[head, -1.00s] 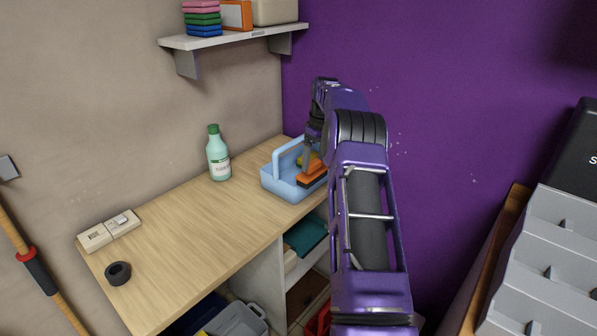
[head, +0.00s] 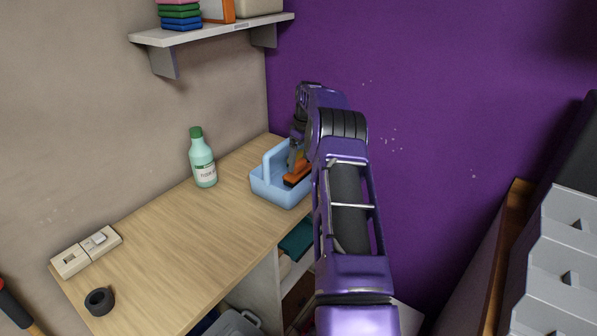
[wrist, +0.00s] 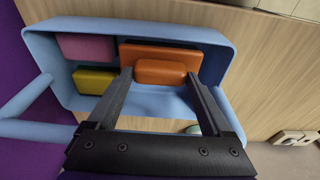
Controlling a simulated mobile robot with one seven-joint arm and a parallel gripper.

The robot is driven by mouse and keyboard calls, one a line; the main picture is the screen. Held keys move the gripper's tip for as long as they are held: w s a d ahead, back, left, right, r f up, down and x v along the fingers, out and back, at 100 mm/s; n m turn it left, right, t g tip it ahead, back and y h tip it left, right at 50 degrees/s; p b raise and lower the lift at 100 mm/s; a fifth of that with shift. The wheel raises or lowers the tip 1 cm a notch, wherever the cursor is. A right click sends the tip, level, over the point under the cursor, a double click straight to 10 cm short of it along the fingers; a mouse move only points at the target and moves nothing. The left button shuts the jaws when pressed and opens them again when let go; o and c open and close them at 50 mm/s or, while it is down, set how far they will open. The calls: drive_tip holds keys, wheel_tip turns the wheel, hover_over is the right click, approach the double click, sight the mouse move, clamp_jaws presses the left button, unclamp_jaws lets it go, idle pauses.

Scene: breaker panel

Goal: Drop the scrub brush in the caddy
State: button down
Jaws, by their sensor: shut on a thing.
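The scrub brush (wrist: 160,71) is an orange block with a raised orange grip. My gripper (wrist: 160,76) is shut on that grip, one dark finger on each side. The light blue caddy (wrist: 60,30) has a handle and holds a pink block (wrist: 86,47) and a yellow block (wrist: 93,81) beside the brush. In the head view the caddy (head: 280,194) sits at the far end of the wooden counter. The brush (head: 298,174) is within the caddy's outline, at its right side, below my gripper (head: 298,158). I cannot tell whether it touches the caddy floor.
A green bottle (head: 203,160) stands left of the caddy. A white switch box (head: 87,251) and a black tape roll (head: 99,301) lie at the counter's near left. A wall shelf (head: 210,28) hangs above. The counter's middle is clear.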

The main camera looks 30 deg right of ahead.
sight(299, 170)
drive_tip(key=shift+f, duration=2.2)
drive_tip(key=shift+f, duration=0.1)
drive_tip(key=shift+f, duration=0.15)
unclamp_jaws()
wheel_tip(299, 170, up, 12)
drive_tip(key=s, duration=0.1)
drive_tip(key=shift+s+d+r, duration=0.2)
drive_tip(key=shift+s+d, duration=0.1)
drive_tip(key=shift+d, duration=0.05)
